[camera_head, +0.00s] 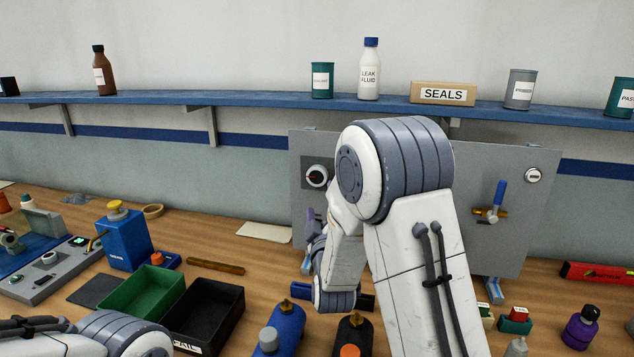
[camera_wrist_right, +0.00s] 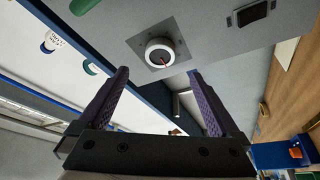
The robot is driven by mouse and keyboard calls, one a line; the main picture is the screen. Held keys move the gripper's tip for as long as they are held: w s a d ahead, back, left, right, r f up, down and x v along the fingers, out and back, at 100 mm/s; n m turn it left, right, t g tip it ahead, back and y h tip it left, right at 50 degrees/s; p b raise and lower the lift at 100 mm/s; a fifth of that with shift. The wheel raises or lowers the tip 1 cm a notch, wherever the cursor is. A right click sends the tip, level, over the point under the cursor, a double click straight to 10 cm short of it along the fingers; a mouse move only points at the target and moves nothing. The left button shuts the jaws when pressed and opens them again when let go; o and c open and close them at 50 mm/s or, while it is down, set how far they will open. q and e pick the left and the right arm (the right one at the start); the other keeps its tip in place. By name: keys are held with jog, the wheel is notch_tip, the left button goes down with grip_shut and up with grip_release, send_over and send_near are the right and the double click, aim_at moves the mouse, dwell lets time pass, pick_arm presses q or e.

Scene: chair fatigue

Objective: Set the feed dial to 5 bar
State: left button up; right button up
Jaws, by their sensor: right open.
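A round dial (camera_head: 317,175) with a pale rim and a red mark sits on a dark square plate at the left of the grey panel (camera_head: 480,245). It also shows in the right wrist view (camera_wrist_right: 158,50), ahead of the fingers, with a thin red pointer; its scale is too small to read. My right gripper (camera_wrist_right: 158,73) is open and empty, its two purple fingers apart just short of the dial. In the head view it is mostly hidden by my right arm, below the dial. My left gripper is out of view; only my left arm shows at the bottom left.
A blue-handled valve (camera_head: 497,200) and a small gauge (camera_head: 533,175) are on the panel's right. A black switch (camera_wrist_right: 250,12) is near the dial. A blue shelf (camera_head: 260,101) runs above.

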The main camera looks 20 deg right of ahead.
aim_at(317, 178)
jog(key=p+x, duration=0.2)
jog(key=x, duration=0.5)
jog(key=shift+w+d+r+p, duration=0.1)
jog(key=shift+w+r+p, duration=0.15)
jog(key=shift+p, duration=0.15)
jog(key=shift+w+d, duration=0.15)
jog(key=shift+w, duration=0.5)
